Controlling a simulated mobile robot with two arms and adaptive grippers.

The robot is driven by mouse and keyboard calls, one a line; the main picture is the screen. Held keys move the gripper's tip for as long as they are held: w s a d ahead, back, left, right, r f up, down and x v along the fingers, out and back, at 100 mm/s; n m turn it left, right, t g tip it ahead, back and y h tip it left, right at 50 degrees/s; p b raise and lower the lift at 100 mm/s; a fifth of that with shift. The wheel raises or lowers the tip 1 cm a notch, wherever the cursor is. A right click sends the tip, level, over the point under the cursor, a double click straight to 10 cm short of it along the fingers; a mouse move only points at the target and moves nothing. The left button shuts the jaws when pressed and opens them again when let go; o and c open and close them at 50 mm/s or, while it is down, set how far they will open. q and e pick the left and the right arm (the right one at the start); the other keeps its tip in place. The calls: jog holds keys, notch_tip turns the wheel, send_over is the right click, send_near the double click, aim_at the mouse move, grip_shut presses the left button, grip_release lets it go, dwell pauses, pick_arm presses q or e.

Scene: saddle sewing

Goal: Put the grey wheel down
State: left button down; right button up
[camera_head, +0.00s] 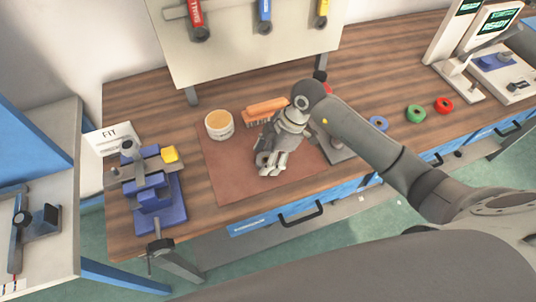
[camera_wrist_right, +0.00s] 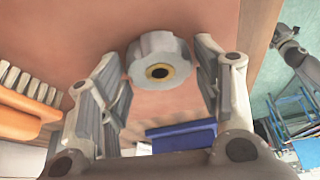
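The grey wheel (camera_wrist_right: 158,62) has a brass-coloured hub with a dark hole and shows in the right wrist view. The two fingers of my right gripper (camera_wrist_right: 160,58) stand on either side of it, close against its edges. Behind the wheel is the reddish-brown mat (camera_head: 225,185); whether the wheel touches it I cannot tell.
An orange brush (camera_head: 265,107) and a round tin (camera_head: 219,124) lie beside the hand. A blue vise (camera_head: 155,195) stands at the left. The mat's front left is clear.

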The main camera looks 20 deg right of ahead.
jog(key=shift+o, duration=0.9)
jog(key=shift+r, duration=0.1)
jog(key=b+v, duration=0.1)
jog(key=v, duration=1.1)
jog(key=shift+b, duration=0.3)
jog(key=shift+s, duration=0.1)
